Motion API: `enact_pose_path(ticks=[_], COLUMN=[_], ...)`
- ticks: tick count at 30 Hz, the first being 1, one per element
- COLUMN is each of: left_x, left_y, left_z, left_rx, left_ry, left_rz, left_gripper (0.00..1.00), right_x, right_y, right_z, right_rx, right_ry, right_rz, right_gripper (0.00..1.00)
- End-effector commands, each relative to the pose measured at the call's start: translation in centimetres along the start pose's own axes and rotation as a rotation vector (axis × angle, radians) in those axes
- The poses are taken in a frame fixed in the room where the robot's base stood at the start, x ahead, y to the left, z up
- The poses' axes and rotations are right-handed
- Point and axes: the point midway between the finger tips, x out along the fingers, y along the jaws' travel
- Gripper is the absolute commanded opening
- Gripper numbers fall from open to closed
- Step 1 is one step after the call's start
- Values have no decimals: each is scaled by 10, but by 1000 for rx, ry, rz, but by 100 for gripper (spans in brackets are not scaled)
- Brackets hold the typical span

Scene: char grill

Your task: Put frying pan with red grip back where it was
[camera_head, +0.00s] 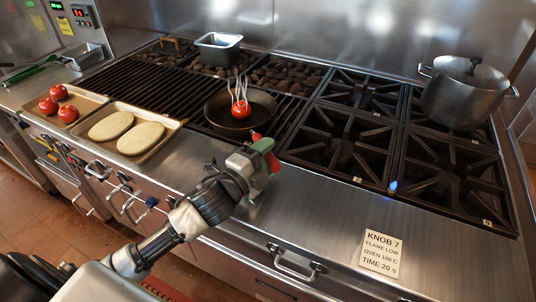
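A dark frying pan (222,115) is over the right end of the char grill grate, its handle pointing toward the front edge. Whether it rests on the bars or is slightly raised I cannot tell. Its red grip (273,162) shows at the fingers of my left gripper (258,154), which appears closed around it. The gripper covers much of the handle. A round red item, like a tomato, with several thin pale prongs (240,105) above it is in the pan. My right gripper is not in view.
A tray with red tomatoes (91,99) and a tray with two flat breads (175,124) lie on the left front ledge. Burners (345,147) are right, with a blue flame (393,186), a lidded pot (463,95) and a sign (383,254).

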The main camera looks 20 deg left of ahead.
Motion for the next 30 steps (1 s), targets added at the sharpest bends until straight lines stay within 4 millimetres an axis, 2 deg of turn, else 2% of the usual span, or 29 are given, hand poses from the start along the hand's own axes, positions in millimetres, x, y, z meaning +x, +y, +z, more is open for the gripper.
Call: enact_pose_path(ticks=[6, 10, 24, 30], left_x=[0, -11, -90, -111], left_y=[-3, 0, 1, 0], left_z=[-1, 0, 0, 0], left_rx=[0, 0, -1, -2], left_ry=[1, -1, 0, -1], left_rz=[-1, 2, 3, 1], left_gripper=[52, 52, 52, 52], right_x=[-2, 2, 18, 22], right_y=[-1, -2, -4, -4], right_z=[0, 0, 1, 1], right_rx=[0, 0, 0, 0], right_ry=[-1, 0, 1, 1], right_rz=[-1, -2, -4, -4], right_gripper=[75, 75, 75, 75])
